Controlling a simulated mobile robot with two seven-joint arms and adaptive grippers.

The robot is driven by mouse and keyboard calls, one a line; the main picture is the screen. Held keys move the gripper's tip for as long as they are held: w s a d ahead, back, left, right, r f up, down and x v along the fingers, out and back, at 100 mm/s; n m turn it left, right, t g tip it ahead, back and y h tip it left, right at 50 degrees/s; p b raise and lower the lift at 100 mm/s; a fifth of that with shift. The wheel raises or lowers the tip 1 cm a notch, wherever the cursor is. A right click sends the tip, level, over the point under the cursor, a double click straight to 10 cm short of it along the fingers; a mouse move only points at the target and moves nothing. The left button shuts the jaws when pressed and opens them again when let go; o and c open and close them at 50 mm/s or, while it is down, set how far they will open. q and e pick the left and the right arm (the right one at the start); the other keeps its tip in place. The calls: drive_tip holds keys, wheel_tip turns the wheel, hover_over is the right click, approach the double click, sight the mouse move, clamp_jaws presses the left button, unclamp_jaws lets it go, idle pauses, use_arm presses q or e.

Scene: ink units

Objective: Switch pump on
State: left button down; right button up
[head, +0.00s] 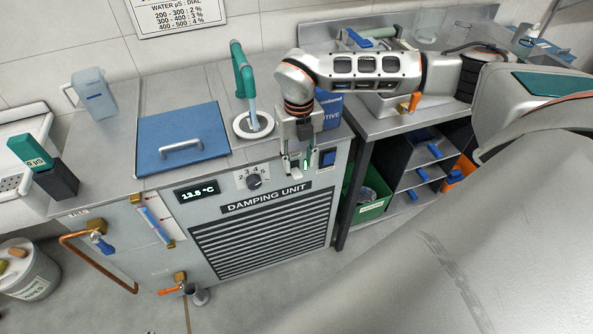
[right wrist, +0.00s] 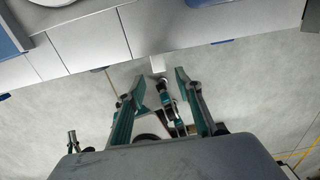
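The grey damping unit (head: 262,215) has a front panel with a black dial (head: 254,182), a lit display reading about 13.5 °C (head: 197,191) and a blue switch (head: 327,158) at its upper right. No pump label is readable, and I cannot tell the switch's position. My right gripper (head: 294,166) points down in front of the panel, between the dial and the blue switch, a little left of the switch. In the right wrist view its fingers (right wrist: 153,86) are apart, with no object clearly held. Whether it touches the panel cannot be told. My left gripper is not in view.
A blue lid (head: 183,125) with a handle and a green tap (head: 242,80) are on the unit's top. A blue-handled valve (head: 101,244) and an orange-handled valve (head: 176,289) are at its lower left. Shelves with blue-handled drawers (head: 425,152) stand to the right.

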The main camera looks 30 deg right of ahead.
sight(298, 175)
drive_tip(key=shift+f, duration=2.65)
clamp_jaws()
